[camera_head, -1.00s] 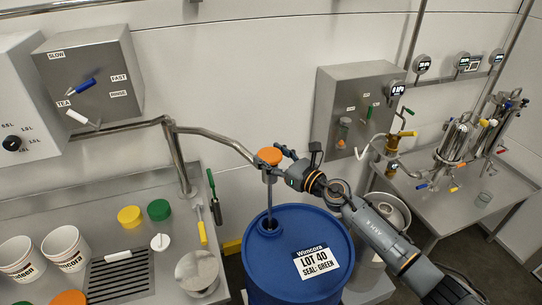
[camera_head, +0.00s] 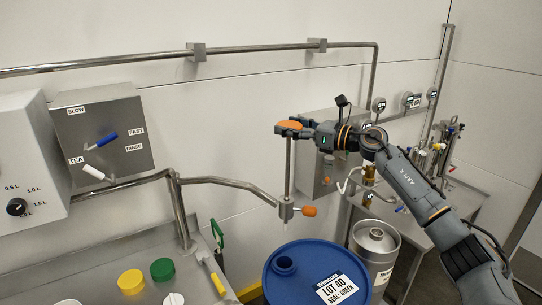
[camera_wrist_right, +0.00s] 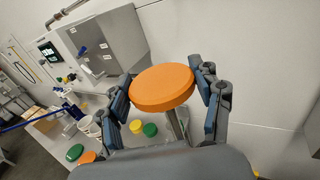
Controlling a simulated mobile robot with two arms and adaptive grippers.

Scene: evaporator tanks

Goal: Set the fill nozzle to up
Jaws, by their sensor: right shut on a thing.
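The fill nozzle's orange round handle (camera_head: 289,125) tops a thin vertical metal rod (camera_head: 291,165). The rod passes through a collar with an orange side knob (camera_head: 309,211) at the end of a bent pipe. My right gripper (camera_head: 291,129) is shut on the handle, high above the collar. In the right wrist view, the handle (camera_wrist_right: 162,88) sits between the two fingers. The blue drum (camera_head: 300,277) stands below, its open bung hole (camera_head: 285,264) under the nozzle. The nozzle's lower end is clear of the drum. My left gripper is not in view.
A counter at left holds a yellow lid (camera_head: 131,282) and a green lid (camera_head: 162,269). A grey valve box (camera_head: 101,140) is on the wall. A metal can (camera_head: 375,246) stands right of the drum, near a side table with fittings.

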